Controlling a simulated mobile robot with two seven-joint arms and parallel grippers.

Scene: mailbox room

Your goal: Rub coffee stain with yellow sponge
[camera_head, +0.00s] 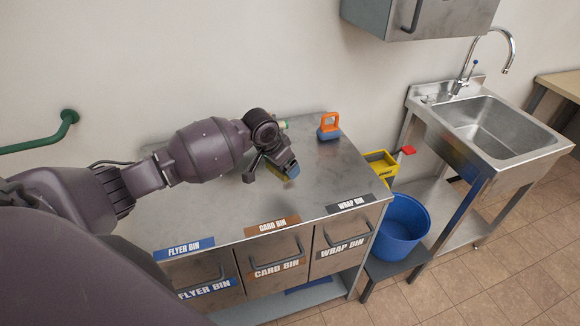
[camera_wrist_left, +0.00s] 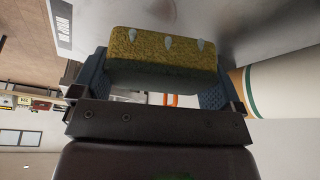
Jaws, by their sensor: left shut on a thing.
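My left gripper (camera_head: 287,173) is over the middle of the steel counter top (camera_head: 329,171), pointing down. In the left wrist view, my left gripper (camera_wrist_left: 160,85) is shut on the yellow sponge (camera_wrist_left: 163,48), with a blue finger at each end. Several small pale drop shapes show on the sponge. In the head view the sponge is mostly hidden by the gripper. A faint brownish patch (camera_head: 287,184) shows right below the fingers; I cannot tell whether it is the coffee stain. I cannot tell if the sponge touches the counter. My right gripper is out of view.
An orange-handled blue object (camera_head: 329,127) stands at the counter's back right. A pale cylinder with a green band (camera_wrist_left: 282,88) is close beside the gripper. The flyer, card and wrap bins are in front. A blue bucket (camera_head: 399,228) and a sink (camera_head: 493,128) are to the right.

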